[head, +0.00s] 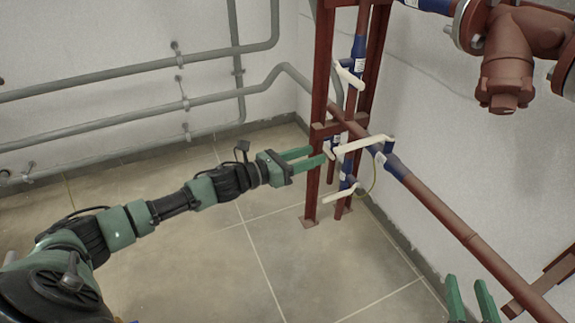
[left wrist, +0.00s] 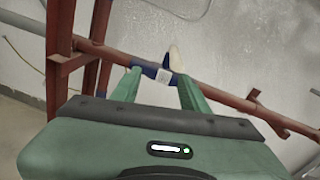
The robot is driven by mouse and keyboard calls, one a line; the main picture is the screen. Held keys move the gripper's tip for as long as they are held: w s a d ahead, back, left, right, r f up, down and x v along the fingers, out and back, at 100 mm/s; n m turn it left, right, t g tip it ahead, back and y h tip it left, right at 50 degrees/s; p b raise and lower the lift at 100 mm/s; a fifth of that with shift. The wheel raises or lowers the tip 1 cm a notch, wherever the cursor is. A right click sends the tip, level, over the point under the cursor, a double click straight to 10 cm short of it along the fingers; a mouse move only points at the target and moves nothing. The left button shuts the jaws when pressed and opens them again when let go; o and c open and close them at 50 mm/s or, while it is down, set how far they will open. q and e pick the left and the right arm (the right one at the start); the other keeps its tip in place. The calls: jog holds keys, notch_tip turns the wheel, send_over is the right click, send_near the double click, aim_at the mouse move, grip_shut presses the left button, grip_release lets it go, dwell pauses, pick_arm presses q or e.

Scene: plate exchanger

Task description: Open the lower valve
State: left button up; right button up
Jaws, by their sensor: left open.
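The lower valve's pale lever (head: 340,196) sits low on the red frame in the head view, below and right of my left gripper. A middle valve with a long pale lever (head: 365,144) and blue fittings is on the red pipe. An upper pale lever (head: 348,75) is higher up. My left gripper (head: 319,155) is open, its fingers pointing at the frame near the middle lever; contact cannot be told. In the left wrist view, a blue fitting (left wrist: 160,74) and pale lever (left wrist: 175,59) appear between the open fingers (left wrist: 158,82). My right gripper (head: 466,281) is open and empty at the lower right.
The red frame (head: 319,100) stands on the tiled floor near the corner. A red pipe (head: 440,210) slopes toward the lower right along the wall. Grey pipes (head: 120,75) run along the left wall. A large red fitting (head: 507,60) hangs at the upper right. The floor's middle is clear.

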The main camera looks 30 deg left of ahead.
pick_arm(q)
jog(key=a+f+n+y+p, duration=0.4)
jog(key=f+n+p, duration=0.2)
jog(key=n+p, duration=0.2)
jog(key=shift+s+a+f+n+y, duration=0.15)
jog(key=shift+s+a+n+y, duration=0.15)
jog(key=shift+n, duration=1)
